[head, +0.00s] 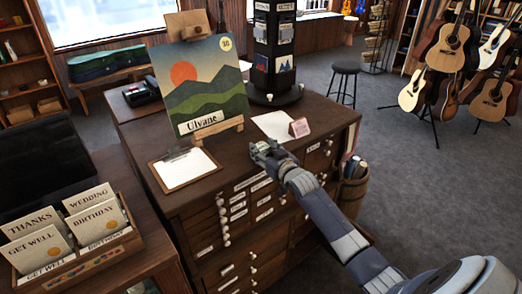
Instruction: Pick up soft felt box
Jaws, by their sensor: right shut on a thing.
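My right gripper (267,151) is low over the front part of the dark wooden drawer cabinet's top (235,160), its arm coming in from the lower right. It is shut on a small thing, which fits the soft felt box. The fingers hide most of it, so its shape and colour are not clear. I cannot tell whether it still touches the cabinet top. My left gripper is not in view.
A white sheet (273,126) and a small pink card (299,128) lie just beyond the gripper. A dark display tower (273,50) rises behind. Guitars (448,47) stand far right.

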